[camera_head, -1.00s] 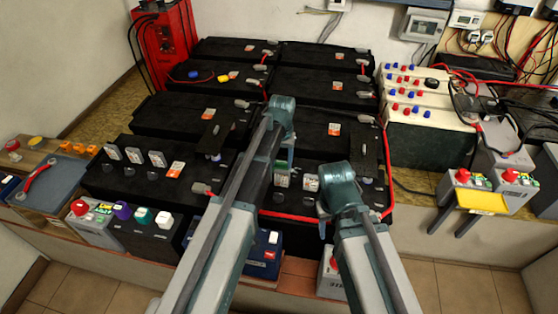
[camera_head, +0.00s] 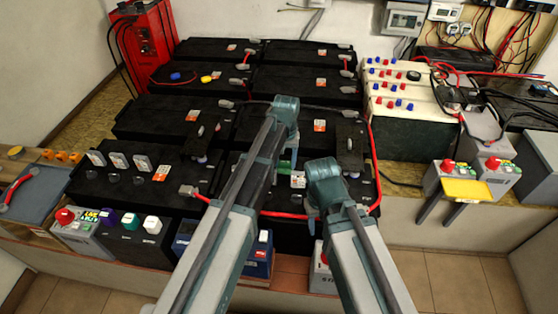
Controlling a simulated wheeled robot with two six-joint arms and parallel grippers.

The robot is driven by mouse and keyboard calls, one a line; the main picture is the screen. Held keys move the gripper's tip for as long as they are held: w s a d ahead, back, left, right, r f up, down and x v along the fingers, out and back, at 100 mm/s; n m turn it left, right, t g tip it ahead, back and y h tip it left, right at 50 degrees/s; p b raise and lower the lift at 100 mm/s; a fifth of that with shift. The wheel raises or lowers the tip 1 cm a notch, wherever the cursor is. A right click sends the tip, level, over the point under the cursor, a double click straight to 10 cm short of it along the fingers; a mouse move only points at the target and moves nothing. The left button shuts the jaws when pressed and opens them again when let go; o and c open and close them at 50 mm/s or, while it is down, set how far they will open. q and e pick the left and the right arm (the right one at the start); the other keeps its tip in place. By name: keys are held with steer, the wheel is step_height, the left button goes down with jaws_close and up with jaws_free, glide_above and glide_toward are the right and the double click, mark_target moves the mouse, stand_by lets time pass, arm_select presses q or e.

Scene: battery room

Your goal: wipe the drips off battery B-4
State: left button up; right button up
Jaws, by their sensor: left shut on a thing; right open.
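Large black batteries stand in two columns on the bench, such as the front left one (camera_head: 95,190) and the front right one (camera_head: 355,192). I cannot read which is B-4, and no drips can be made out. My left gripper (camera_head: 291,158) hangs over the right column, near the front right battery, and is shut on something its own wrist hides. My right gripper (camera_head: 312,205) is open, over the front edge of the front right battery. A green-and-white tag (camera_head: 298,180) shows between the two grippers.
A red charger (camera_head: 145,45) stands at the back left. Red cable (camera_head: 374,150) runs around the right column.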

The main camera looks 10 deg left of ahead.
arm_select(q)
steer(key=shift+d, duration=0.5)
steer(key=shift+f, duration=0.1)
arm_select(e)
steer(key=shift+f, duration=0.15)
arm_select(q)
steer(key=shift+a, duration=0.1)
steer(key=shift+a, duration=1.8)
steer(key=shift+a, duration=0.1)
steer(key=shift+a, duration=1.65)
